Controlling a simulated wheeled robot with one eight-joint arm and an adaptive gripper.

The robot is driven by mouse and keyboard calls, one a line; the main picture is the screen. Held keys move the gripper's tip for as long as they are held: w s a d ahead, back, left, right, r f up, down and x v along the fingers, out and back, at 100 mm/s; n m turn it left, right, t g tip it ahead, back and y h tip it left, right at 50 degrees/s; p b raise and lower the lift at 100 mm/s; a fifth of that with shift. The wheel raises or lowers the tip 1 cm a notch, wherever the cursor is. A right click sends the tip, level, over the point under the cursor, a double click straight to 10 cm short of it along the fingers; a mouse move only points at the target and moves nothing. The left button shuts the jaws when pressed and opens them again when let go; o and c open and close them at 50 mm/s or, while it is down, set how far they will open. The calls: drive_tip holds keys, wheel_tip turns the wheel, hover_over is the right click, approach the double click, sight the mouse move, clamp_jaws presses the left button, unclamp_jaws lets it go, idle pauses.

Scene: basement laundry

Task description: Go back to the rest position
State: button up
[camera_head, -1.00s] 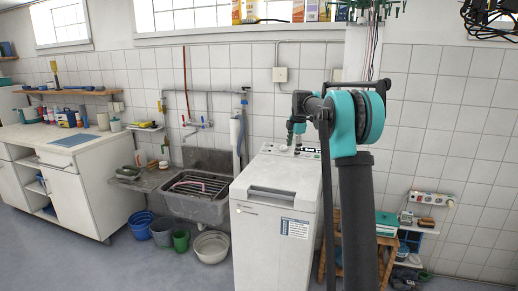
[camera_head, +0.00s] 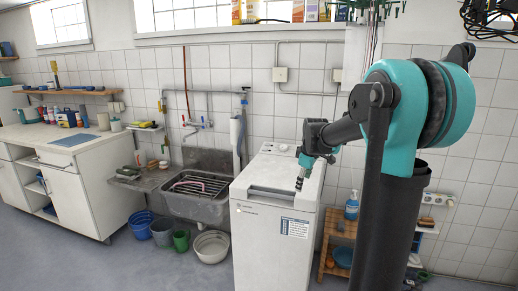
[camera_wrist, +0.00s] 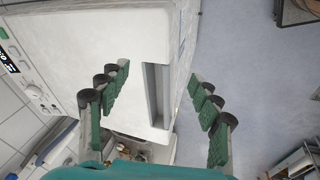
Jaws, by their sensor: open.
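My gripper (camera_head: 303,172) is above the white top-loading washing machine (camera_head: 262,247) in the head view, near the front edge of its lid. In the wrist view my gripper (camera_wrist: 160,88) is open, its two green-padded fingers wide apart with nothing between them. The washing machine's top and recessed handle (camera_wrist: 158,92) show beyond and between the fingers there. My arm reaches in from the right side of the head view.
A stone sink (camera_head: 198,203) stands left of the machine, with a white basin (camera_head: 211,246) and several buckets on the floor below. A wooden shelf unit (camera_head: 331,268) with a blue bottle (camera_head: 352,205) is at the right. Floor at front left is clear.

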drive_tip(key=s+f+m, duration=0.4)
drive_tip(key=s+f, duration=0.1)
drive_tip(key=s, duration=0.5)
drive_tip(key=s+d+f+m, duration=0.1)
drive_tip(key=s+f+m, duration=0.3)
drive_tip(key=s, duration=0.6)
drive_tip(key=s+f+m, duration=0.3)
drive_tip(key=s+f, duration=0.3)
drive_tip(key=s, duration=0.5)
drive_tip(key=shift+d+f+m, duration=0.25)
drive_tip(key=shift+f+m, duration=0.15)
